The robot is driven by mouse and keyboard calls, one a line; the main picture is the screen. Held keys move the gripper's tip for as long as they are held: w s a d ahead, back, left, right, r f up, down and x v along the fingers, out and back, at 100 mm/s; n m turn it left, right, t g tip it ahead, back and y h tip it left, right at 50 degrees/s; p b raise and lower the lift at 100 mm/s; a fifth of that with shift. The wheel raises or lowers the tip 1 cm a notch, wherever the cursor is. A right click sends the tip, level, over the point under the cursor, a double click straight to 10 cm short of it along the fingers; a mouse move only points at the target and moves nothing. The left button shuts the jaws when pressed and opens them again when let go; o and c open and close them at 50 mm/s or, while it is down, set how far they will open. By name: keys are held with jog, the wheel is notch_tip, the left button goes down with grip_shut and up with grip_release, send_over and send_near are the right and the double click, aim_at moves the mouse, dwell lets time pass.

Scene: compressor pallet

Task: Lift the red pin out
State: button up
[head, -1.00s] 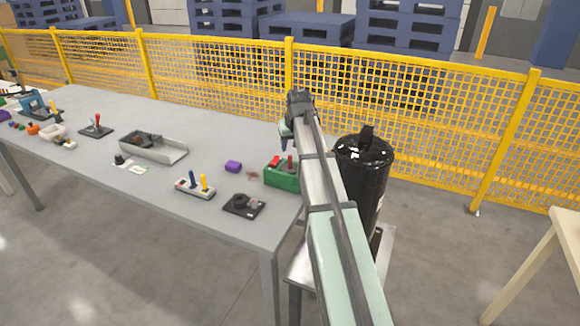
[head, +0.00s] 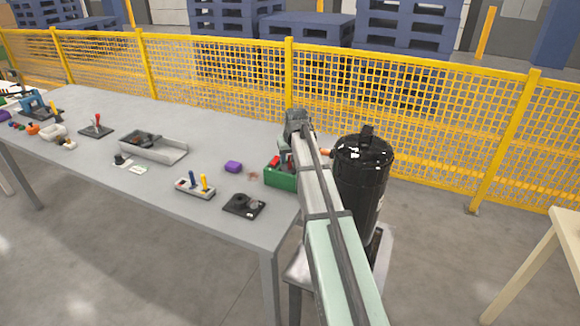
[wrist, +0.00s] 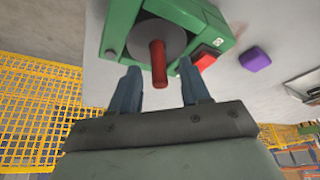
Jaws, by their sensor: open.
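The red pin (wrist: 158,62) stands out of a grey round disc (wrist: 150,42) on a green box (wrist: 125,18) in the wrist view. My gripper (wrist: 160,76) is open, with one blue finger on each side of the pin; no contact with it shows. In the head view the green box (head: 283,181) sits at the table's right end. My gripper is over it there, and my arm hides the pin and part of the box.
A purple block (head: 233,166) lies left of the box. A grey base with blue and yellow pegs (head: 195,187) and a black fixture (head: 244,205) stand nearer the front edge. A tall black tank (head: 362,175) is close on the right. Yellow mesh fence (head: 430,110) runs behind.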

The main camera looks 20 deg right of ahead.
jog(key=shift+c, duration=0.4)
grip_shut()
